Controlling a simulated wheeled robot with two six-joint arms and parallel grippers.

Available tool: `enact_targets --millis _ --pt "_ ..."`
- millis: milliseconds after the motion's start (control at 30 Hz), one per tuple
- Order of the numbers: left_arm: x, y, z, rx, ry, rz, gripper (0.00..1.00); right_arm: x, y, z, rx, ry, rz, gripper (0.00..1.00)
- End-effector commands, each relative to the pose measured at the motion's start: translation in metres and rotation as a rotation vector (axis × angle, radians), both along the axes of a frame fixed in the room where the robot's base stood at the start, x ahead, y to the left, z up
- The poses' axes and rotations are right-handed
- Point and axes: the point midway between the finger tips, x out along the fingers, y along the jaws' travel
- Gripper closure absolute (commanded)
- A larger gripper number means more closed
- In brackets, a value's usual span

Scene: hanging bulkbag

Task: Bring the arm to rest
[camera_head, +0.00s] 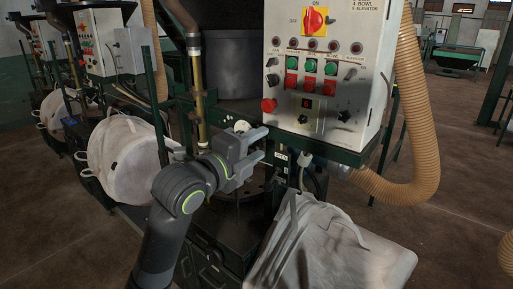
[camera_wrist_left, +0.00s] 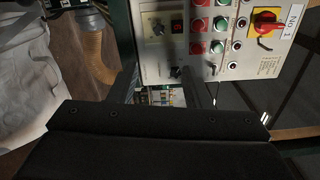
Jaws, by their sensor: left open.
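My left arm rises from the bottom of the head view, and its gripper (camera_head: 258,148) points to the right with its two fingers apart and nothing between them. The gripper is in front of the dark machine frame, below and left of the control panel (camera_head: 325,75). The panel also shows in the left wrist view (camera_wrist_left: 205,35), turned on its side. My right gripper does not show in either view.
A white bulk bag (camera_head: 340,250) sits below the panel, right of my gripper. Another white bag (camera_head: 125,158) is on the left, close to my arm. A ribbed tan hose (camera_head: 418,110) curves beside the panel. The floor (camera_head: 460,190) at right is clear.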

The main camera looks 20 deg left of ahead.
Motion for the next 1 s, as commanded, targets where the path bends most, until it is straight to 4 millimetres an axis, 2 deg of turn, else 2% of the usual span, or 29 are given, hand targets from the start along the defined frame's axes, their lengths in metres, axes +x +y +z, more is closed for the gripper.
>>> enact_targets --millis 467,567,667,767,900,967,1000 --pt "0.001 0.001 -0.001 -0.001 0.002 0.001 0.56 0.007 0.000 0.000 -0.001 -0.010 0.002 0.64" --pt "0.009 0.005 -0.013 -0.031 0.036 0.014 0.56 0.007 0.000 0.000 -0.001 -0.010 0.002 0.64" --pt "0.029 0.016 -0.048 -0.115 0.127 0.055 0.56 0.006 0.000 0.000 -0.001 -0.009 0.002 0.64" --pt "0.054 0.035 -0.109 -0.247 0.261 0.129 0.56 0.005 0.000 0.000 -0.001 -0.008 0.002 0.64" --pt "0.072 0.064 -0.212 -0.436 0.445 0.257 0.56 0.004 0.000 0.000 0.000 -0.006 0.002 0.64" --pt "0.072 0.075 -0.258 -0.507 0.515 0.317 0.56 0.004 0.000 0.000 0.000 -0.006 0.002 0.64" --pt "0.070 0.082 -0.287 -0.552 0.559 0.357 0.56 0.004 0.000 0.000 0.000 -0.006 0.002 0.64"
